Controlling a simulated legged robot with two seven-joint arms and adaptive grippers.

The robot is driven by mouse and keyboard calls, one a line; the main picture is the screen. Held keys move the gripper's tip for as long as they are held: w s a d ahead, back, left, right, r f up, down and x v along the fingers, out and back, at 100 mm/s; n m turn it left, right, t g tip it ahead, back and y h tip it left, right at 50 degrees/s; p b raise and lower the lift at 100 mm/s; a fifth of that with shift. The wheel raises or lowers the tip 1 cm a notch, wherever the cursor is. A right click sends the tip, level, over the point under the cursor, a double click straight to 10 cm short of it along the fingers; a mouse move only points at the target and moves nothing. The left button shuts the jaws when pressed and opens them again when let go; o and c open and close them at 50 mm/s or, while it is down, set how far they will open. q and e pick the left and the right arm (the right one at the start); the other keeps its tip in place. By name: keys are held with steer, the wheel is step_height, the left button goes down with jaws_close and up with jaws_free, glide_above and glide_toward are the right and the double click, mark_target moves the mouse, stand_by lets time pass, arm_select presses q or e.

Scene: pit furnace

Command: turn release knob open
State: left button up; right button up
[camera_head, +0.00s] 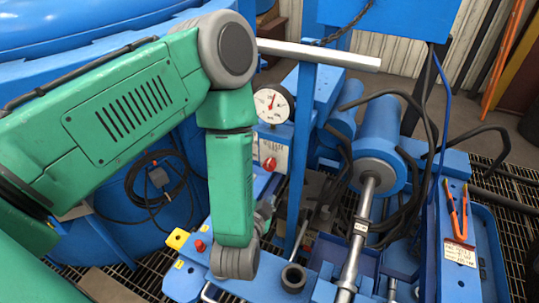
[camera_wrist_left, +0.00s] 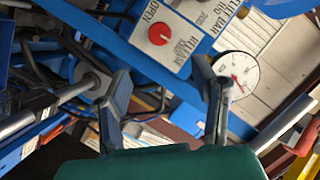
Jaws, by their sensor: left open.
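The red round knob (camera_head: 269,163) sits on a white label panel (camera_head: 272,142) below the dial gauge, just right of my green arm. In the left wrist view the knob (camera_wrist_left: 158,34) shows near the top, on a panel lettered with the word OPEN. My left gripper (camera_wrist_left: 165,82) is open and empty in the left wrist view, its two grey fingers spread apart. The knob appears above the gap between the fingertips, not gripped. In the head view the gripper (camera_head: 264,212) is mostly hidden behind my forearm. My right gripper is not in view.
The dial gauge (camera_head: 273,106) stands above the panel beside a blue upright post (camera_head: 301,150). A blue cylinder with a steel rod (camera_head: 365,205) and black hoses lie to the right. A smaller red knob (camera_head: 199,246) is at lower left.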

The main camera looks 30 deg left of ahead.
mark_target(269, 168)
arm_select(q)
steer(key=x, duration=1.3)
steer(key=shift+w+f+b, duration=0.1)
steer(key=shift+w+b, duration=0.1)
steer(key=shift+b, duration=0.2)
steer(key=shift+c, duration=0.4)
steer(key=c, duration=1.1)
